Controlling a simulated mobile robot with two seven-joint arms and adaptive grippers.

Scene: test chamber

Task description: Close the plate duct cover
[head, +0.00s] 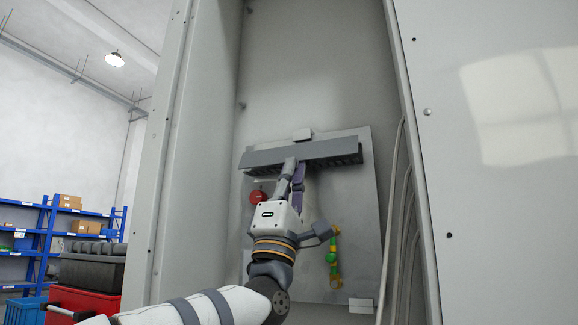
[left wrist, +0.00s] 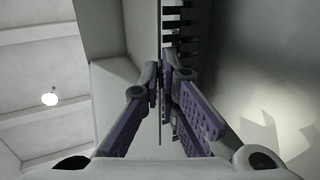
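The plate duct cover (head: 335,149) is a long grey strip along the front of the slotted duct (head: 345,160), high on the mounting plate (head: 345,215). In the head view it stands out from the duct, with dark slots showing below it. My left gripper (head: 292,168) reaches up to the cover's middle. In the left wrist view the cover (left wrist: 160,30) is a thin edge-on sheet, with the duct's teeth (left wrist: 172,30) to its right. The left gripper's purple-padded fingers (left wrist: 162,82) close on the sheet from both sides. My right gripper is not in view.
The plate is inside a tall grey cabinet with side walls (head: 190,130) close by. A red round part (head: 257,197) and a green and yellow part (head: 332,255) are on the plate. Grey cables (head: 398,225) run down the right side. Blue shelves (head: 40,240) stand outside, left.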

